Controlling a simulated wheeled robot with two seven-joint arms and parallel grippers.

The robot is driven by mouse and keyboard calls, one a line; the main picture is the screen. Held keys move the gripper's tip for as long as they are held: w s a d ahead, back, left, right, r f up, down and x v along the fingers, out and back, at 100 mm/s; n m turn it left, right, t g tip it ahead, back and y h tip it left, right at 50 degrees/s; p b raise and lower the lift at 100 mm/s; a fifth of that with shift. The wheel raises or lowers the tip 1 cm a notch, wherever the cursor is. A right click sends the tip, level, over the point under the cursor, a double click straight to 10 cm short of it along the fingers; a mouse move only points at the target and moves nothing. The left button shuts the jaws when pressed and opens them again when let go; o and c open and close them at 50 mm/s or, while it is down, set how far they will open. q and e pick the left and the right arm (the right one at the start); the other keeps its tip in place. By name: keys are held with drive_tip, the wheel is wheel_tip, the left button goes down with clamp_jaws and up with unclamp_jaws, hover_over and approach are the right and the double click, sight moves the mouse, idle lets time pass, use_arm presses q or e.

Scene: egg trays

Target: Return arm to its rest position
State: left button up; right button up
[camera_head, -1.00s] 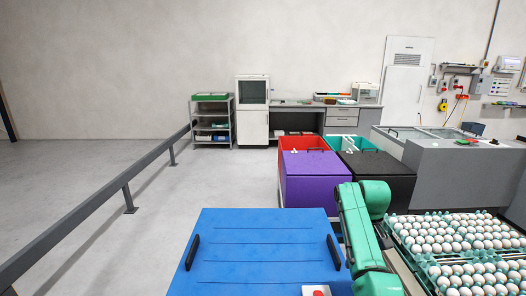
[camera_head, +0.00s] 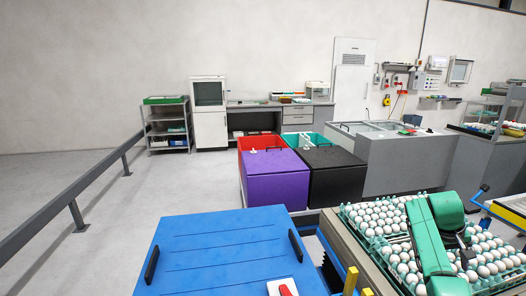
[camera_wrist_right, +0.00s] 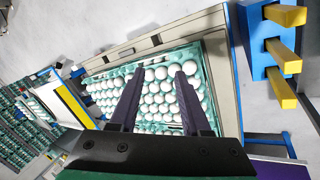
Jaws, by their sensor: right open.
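My right arm (camera_head: 427,240), green, reaches over the egg trays at the lower right of the head view. My right gripper (camera_wrist_right: 159,74) shows in the wrist view as two dark fingers spread apart with nothing between them. Below it lies a turquoise egg tray (camera_wrist_right: 92,79) full of white eggs (camera_wrist_right: 158,98); I cannot tell the exact height of the fingers above them. The white eggs (camera_head: 382,218) also show in the head view, partly hidden by the arm. My left gripper is in neither view.
Purple (camera_head: 274,180) and black (camera_head: 334,172) boxes stand ahead, with a red box behind. A grey counter (camera_head: 395,166) is to their right. Yellow pegs on a blue bracket (camera_wrist_right: 258,55) stand beside the trays. A metal rail (camera_head: 100,175) bounds free floor at left.

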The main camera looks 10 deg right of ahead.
drive_tip(key=s+d+f+n+t+h, duration=0.1)
drive_tip(key=s+f+n, duration=0.25)
drive_tip(key=f, duration=0.75)
drive_tip(key=s+d+f+n+h, duration=0.15)
drive_tip(key=s+f, duration=0.25)
drive_tip(key=f, duration=0.8)
drive_tip(key=s+a+f+n+t+y, duration=0.1)
drive_tip(key=s+a+f+n, duration=0.2)
drive_tip(key=s+f, duration=0.65)
drive_tip(key=s+a+f+n+t+y, duration=0.1)
drive_tip(key=s+a+f+n, duration=0.15)
drive_tip(key=s+f, duration=0.7)
drive_tip(key=s+a+f+y, duration=0.1)
drive_tip(key=s+a+f, duration=0.1)
drive_tip(key=a, duration=0.9)
drive_tip(key=s+a+f+m+y, duration=0.1)
drive_tip(key=s+a+f+y, duration=0.1)
drive_tip(key=a, duration=0.9)
drive_tip(key=s+a+f+m+y, duration=0.1)
drive_tip(key=a+f+y, duration=0.1)
drive_tip(key=a, duration=0.9)
drive_tip(key=shift+s+f+g, duration=0.4)
drive_tip(key=shift+f, duration=0.4)
drive_tip(key=shift+s, duration=0.1)
